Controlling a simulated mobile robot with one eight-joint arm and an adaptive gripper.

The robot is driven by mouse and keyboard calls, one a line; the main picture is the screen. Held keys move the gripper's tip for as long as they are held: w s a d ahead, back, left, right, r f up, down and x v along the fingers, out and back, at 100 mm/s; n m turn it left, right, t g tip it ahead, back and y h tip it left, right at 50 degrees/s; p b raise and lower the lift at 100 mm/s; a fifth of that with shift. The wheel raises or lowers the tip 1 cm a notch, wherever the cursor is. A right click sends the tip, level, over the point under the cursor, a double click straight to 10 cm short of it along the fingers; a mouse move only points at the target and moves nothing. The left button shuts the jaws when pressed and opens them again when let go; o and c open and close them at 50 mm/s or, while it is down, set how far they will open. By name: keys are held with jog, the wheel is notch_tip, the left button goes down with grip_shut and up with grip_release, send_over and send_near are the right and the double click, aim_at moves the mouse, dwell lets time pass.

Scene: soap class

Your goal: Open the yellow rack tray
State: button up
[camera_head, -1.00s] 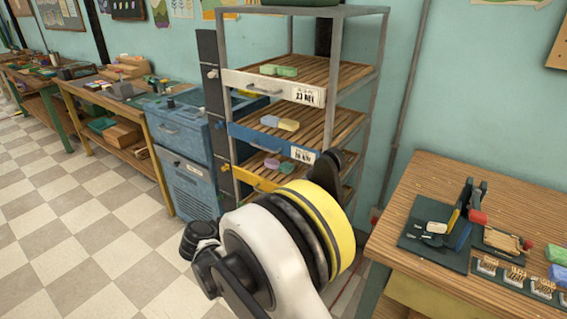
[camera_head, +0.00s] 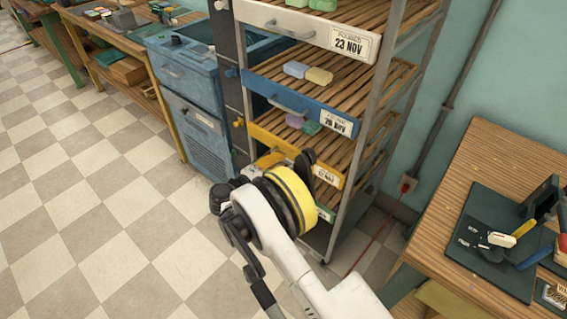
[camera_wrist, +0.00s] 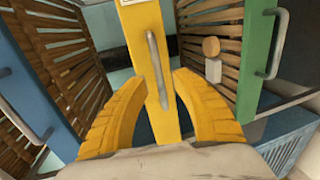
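The yellow rack tray (camera_head: 267,138) sits in the rack below the blue tray, with a dated label on its right end. Its front runs vertically in the wrist view (camera_wrist: 140,25), with a grey bar handle (camera_wrist: 153,55) along it. My gripper (camera_wrist: 158,78) is open. Its two yellow fingers lie on either side of the handle, with visible gaps; I cannot tell whether the tips reach as deep as the handle. In the head view my wrist hides part of the tray front and the gripper.
The blue tray (camera_head: 290,99) and white tray (camera_head: 298,30) are above. A green tray (camera_wrist: 258,55) is beside the yellow one in the wrist view. A blue cabinet (camera_head: 190,95) stands left, a wooden workbench (camera_head: 455,215) right. The checkered floor is open at left.

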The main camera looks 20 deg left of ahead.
jog(key=shift+x, duration=1.25)
grip_shut()
jog(key=shift+s+a, duration=0.1)
